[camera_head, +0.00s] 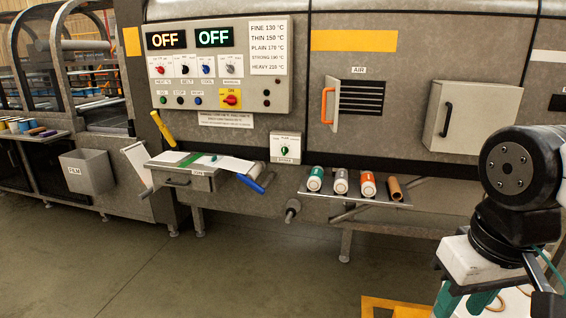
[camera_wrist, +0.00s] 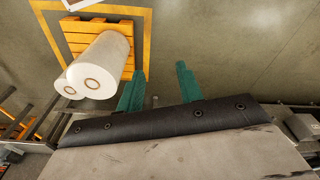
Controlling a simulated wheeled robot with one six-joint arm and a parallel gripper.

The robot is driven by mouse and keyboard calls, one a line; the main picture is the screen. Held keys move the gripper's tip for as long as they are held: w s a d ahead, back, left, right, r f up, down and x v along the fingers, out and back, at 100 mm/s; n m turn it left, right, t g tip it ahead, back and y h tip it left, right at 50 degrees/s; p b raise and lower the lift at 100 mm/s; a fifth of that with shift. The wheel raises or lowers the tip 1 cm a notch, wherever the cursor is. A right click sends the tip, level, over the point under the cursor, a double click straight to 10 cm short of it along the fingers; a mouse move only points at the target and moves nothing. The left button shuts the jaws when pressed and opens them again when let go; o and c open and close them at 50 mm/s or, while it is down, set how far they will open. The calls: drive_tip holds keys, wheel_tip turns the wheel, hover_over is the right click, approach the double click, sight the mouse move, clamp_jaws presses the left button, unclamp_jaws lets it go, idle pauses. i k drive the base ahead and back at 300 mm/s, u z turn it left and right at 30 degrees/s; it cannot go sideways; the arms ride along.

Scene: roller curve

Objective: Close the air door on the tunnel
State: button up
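The air door (camera_head: 329,104) is a small grey panel with an orange handle on the tunnel front, under the AIR label (camera_head: 359,70). It stands swung out at the left side of a dark slotted vent (camera_head: 361,98), and the slots are uncovered. My gripper (camera_head: 464,304) is at the lower right in the head view, well below and to the right of the door, with its teal fingers partly cut off by the frame edge. In the wrist view my gripper (camera_wrist: 160,72) has its fingers apart with nothing between them. The door is not in the wrist view.
A grey box with a black handle (camera_head: 441,112) juts out right of the vent. A shelf with several small rolls (camera_head: 341,181) sticks out below the door. The control panel (camera_head: 225,68) is to the left. White rolls (camera_wrist: 102,62) lie on a pallet in the wrist view.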

sight(331, 93)
drive_tip(key=z, duration=0.1)
drive_tip(key=i, duration=0.45)
drive_tip(key=u, duration=0.45)
drive_tip(key=k, duration=0.6)
drive_tip(key=u, duration=0.95)
drive_tip(key=i, duration=1.3)
drive_tip(key=z, duration=0.9)
drive_tip(key=i, duration=0.5)
drive_tip(key=z, duration=0.5)
